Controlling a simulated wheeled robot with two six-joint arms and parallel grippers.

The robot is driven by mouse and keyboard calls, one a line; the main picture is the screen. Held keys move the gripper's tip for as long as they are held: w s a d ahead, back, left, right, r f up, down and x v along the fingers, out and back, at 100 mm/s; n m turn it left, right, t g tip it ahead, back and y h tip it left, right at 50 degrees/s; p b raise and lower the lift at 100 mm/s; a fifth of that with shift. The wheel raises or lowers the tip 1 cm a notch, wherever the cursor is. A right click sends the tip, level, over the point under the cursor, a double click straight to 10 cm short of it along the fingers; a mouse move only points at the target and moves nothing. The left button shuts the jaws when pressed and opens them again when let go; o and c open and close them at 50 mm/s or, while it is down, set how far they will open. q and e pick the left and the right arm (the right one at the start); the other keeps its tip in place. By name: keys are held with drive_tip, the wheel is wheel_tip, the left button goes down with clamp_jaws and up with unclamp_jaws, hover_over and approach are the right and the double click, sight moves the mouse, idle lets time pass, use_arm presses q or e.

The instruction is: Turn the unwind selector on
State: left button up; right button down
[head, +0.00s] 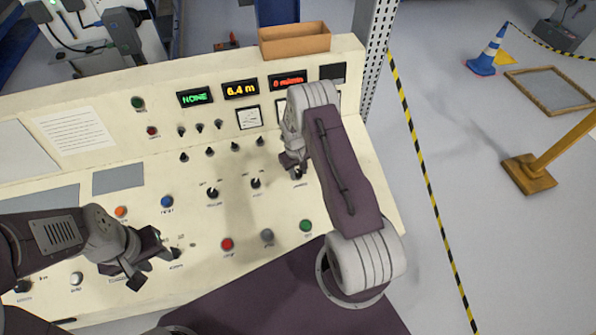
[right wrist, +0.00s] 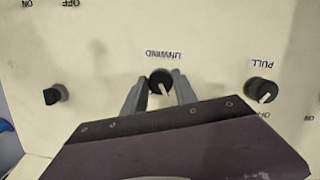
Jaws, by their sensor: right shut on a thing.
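The unwind selector (right wrist: 160,83) is a round black knob with a white pointer line, under a label reading UNWIND that appears upside down in the right wrist view. Its pointer slants toward the bottom of that view. My right gripper (right wrist: 160,92) is shut on the knob, one finger at each side. In the head view my right gripper (head: 293,166) reaches down to the right part of the sloped panel and mostly hides the selector (head: 297,175). My left gripper (head: 145,262) is over the lower left of the panel, its fingers apart and empty.
The PULL knob (right wrist: 263,91) and another black knob (right wrist: 55,95) flank the selector. The console (head: 110,150) carries several buttons, small switches and displays reading NONE and 6.4 m. A brown tray (head: 295,42) sits on top. Red, grey and green buttons line the front.

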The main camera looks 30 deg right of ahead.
drive_tip(key=shift+w, duration=0.1)
drive_tip(key=shift+f+m+b, duration=0.1)
drive_tip(key=shift+m+b, duration=0.65)
drive_tip(key=shift+m, duration=0.15)
drive_tip(key=m+y+b, duration=0.1)
drive_tip(key=m, duration=0.1)
drive_tip(key=shift+d+m, duration=0.1)
drive_tip(key=shift+m, duration=0.2)
drive_tip(key=m+b, duration=0.2)
drive_tip(key=m, duration=0.2)
drive_tip(key=shift+w+t+y, duration=0.1)
drive_tip(key=shift+t+y, duration=0.3)
drive_tip(key=shift+r+m+b, duration=0.2)
drive_tip(key=shift+m+b, duration=0.3)
drive_tip(key=shift+m, duration=1)
drive_tip(key=shift+d+t, duration=0.1)
drive_tip(key=shift+t, duration=0.2)
drive_tip(key=c, duration=1.1)
unclamp_jaws()
drive_tip(key=shift+o, duration=0.5)
drive_tip(key=shift+f+y, duration=0.1)
drive_tip(key=shift+y, duration=0.2)
